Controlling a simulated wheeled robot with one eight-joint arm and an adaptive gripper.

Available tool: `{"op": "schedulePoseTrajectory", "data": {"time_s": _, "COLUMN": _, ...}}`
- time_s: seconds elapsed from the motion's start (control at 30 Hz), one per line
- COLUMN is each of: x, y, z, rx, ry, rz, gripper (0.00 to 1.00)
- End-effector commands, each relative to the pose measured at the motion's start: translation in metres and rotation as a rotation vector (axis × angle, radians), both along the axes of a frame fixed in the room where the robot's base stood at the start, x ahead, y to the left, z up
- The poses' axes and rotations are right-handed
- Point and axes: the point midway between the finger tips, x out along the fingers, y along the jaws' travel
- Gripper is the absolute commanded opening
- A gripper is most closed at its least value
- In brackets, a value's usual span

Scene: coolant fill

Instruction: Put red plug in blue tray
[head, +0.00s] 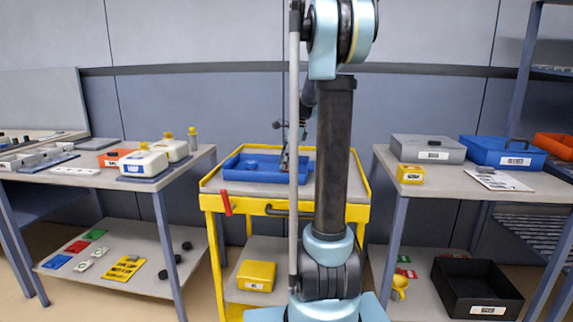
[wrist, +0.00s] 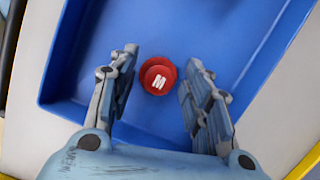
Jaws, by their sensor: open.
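The red plug (wrist: 158,76), round with a white M on top, is inside the blue tray (wrist: 64,75) in the wrist view. It appears to rest on the tray floor, apart from the walls. My gripper (wrist: 160,68) is open above the tray, with one finger to each side of the plug and a gap on both sides. In the head view the blue tray (head: 240,170) stands on top of the yellow cart (head: 210,200). My arm hides the tray's right part, and I cannot make out the plug there.
A left bench (head: 185,168) holds white containers with yellow caps and an orange box (head: 112,158).

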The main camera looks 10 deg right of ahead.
Motion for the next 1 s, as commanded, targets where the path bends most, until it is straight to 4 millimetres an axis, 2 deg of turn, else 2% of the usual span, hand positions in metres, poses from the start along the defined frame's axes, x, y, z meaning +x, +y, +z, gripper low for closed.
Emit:
{"op": "schedulePoseTrajectory", "data": {"time_s": 0.17, "x": 0.000, "y": -0.003, "z": 0.013, "rx": 0.000, "ry": 0.000, "rz": 0.000, "gripper": 0.45}}
{"op": "schedulePoseTrajectory", "data": {"time_s": 0.7, "x": -0.001, "y": -0.026, "z": 0.100, "rx": 0.000, "ry": 0.000, "rz": 0.000, "gripper": 0.45}}
{"op": "schedulePoseTrajectory", "data": {"time_s": 1.0, "x": -0.002, "y": -0.030, "z": 0.117, "rx": 0.000, "ry": 0.000, "rz": 0.001, "gripper": 0.45}}
